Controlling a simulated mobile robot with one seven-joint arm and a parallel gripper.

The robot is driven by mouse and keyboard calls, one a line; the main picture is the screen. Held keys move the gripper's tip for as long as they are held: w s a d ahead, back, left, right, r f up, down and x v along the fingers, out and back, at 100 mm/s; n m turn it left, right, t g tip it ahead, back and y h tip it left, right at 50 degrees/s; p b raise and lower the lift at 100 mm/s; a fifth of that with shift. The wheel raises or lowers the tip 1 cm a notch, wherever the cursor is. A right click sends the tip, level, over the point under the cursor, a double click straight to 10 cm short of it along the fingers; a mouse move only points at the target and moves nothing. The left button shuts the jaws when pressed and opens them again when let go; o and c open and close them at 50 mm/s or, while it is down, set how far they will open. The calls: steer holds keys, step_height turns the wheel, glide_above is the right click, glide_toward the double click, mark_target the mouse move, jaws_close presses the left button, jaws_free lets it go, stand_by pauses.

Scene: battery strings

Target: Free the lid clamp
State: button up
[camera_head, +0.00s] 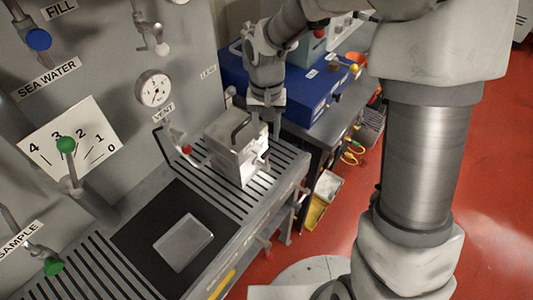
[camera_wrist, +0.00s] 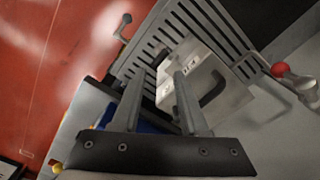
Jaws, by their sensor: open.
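A pale metal box with a lid (camera_head: 236,160) stands on the slatted bench top; it also shows in the wrist view (camera_wrist: 195,80). A dark bent handle (camera_head: 240,132) is on its top, and it also shows in the wrist view (camera_wrist: 214,91). A small metal fitting (camera_head: 262,163) on the box's right side may be the lid clamp; its state is too small to tell. My gripper (camera_head: 266,112) hangs just above and behind the box's right side. In the wrist view my gripper (camera_wrist: 161,75) is open, its fingers apart, with nothing held between them.
A red-knobbed vent valve (camera_head: 186,149) sticks out from the panel close to the box's left. A dark mat with a clear plate (camera_head: 183,243) lies in front on the bench. A blue case (camera_head: 305,98) stands on the bench behind. Red floor is open at right.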

mark_target(266, 151)
step_height(266, 151, down, 10)
steer(key=shift+f, duration=0.15)
stand_by(0.3)
jaws_close()
stand_by(1.3)
